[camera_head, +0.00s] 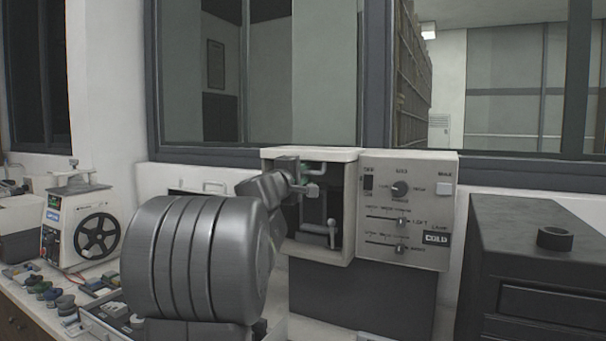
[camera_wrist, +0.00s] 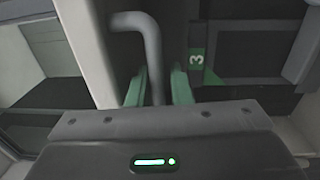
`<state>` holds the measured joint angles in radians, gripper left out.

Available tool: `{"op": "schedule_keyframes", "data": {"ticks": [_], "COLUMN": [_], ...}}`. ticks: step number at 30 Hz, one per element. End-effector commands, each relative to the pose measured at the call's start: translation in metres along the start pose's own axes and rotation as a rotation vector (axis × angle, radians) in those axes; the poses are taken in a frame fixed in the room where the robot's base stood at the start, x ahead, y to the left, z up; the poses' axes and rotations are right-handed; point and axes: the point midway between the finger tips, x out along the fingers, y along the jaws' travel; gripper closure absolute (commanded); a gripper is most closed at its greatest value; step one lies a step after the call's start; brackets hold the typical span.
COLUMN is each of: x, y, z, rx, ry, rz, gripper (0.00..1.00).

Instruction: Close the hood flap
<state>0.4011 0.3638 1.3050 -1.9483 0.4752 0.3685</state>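The press (camera_head: 402,205) is a cream-coloured unit with an open-fronted compartment on its left and a control panel on its right. My gripper (camera_head: 308,178) is at the upper part of that opening, coming in from the left. In the wrist view, its green-padded fingers (camera_wrist: 158,88) stand close on either side of a bent grey handle bar (camera_wrist: 150,45) and look shut on it. The bar's bend also shows in the head view (camera_head: 325,166). The hood flap cannot be clearly told apart; the cream top (camera_head: 316,153) over the opening may be part of it.
A small lever (camera_head: 332,235) stands inside the compartment. A dark cabinet (camera_head: 550,260) with a round knob is at the right. A machine with a black handwheel (camera_head: 97,236) and several small parts lie on the left bench. My arm hides much of the middle.

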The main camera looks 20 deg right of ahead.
Motion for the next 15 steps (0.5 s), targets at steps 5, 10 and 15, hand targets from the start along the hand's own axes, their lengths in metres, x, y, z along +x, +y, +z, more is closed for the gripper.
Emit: {"op": "schedule_keyframes", "data": {"ticks": [5,10,15], "x": [-0.001,-0.013,-0.046], "y": [0.000,-0.001,-0.001], "z": [0.000,0.000,-0.001], "rx": [0.000,0.001,0.001], "ry": [0.000,0.001,0.003], "rz": [0.000,0.001,0.002], "gripper": [0.83,0.83,0.83]}}
